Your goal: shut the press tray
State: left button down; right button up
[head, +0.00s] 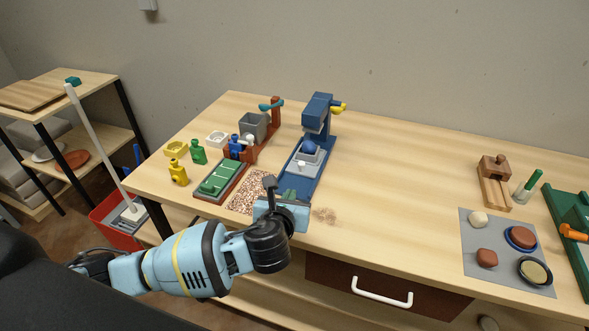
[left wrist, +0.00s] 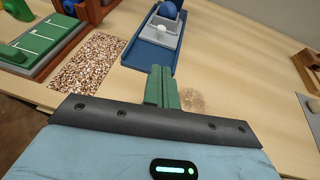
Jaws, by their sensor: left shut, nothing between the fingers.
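The blue press (head: 317,115) stands at the back of the table, with a long blue base (head: 303,184) running toward the front edge. Its grey press tray (head: 311,159) sits on the base, out in front of the column, with a blue ball (head: 310,147) in it and a pale knob on its front. The tray also shows in the left wrist view (left wrist: 156,42). My left gripper (head: 290,194) is at the front end of the base, its green fingers (left wrist: 162,88) shut and empty, pointing toward the tray and apart from the knob. My right gripper is out of view.
A speckled mat (head: 247,194) and a green board (head: 221,178) lie left of the base. A red-brown stand with a grey hopper (head: 252,127) is behind them. Small coloured figures stand at the left.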

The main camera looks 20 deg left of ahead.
pick_arm(q)
send_near(301, 168)
jog(key=x, duration=0.4)
jog(key=shift+w+f, duration=0.3)
jog(key=shift+w+a+f, duration=0.1)
jog(key=shift+w+a, duration=0.05)
jog(key=shift+w, duration=0.65)
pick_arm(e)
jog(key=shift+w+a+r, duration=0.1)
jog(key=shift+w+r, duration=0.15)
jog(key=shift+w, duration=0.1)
